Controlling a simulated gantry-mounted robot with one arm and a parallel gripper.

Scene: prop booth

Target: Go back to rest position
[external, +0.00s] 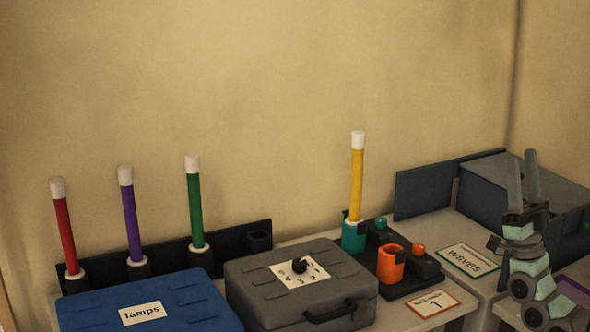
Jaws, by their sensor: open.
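My gripper (523,160) is at the right side of the external view, with its two grey fingers pointing up. The fingers stand apart with nothing seen between them. My arm's pale green and black links show below it, cut off by the bottom edge. My gripper appears in front of a grey-blue box (489,182) and to the right of the "waves" card (466,261); the exact gap to the box cannot be told.
Red (65,232), purple (131,220) and green (195,208) rods stand in a dark rack at left. A yellow rod (357,184) stands in a teal holder (353,237) beside an orange cup (391,263). A blue "lamps" case (190,305) and grey case (262,292) fill the front.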

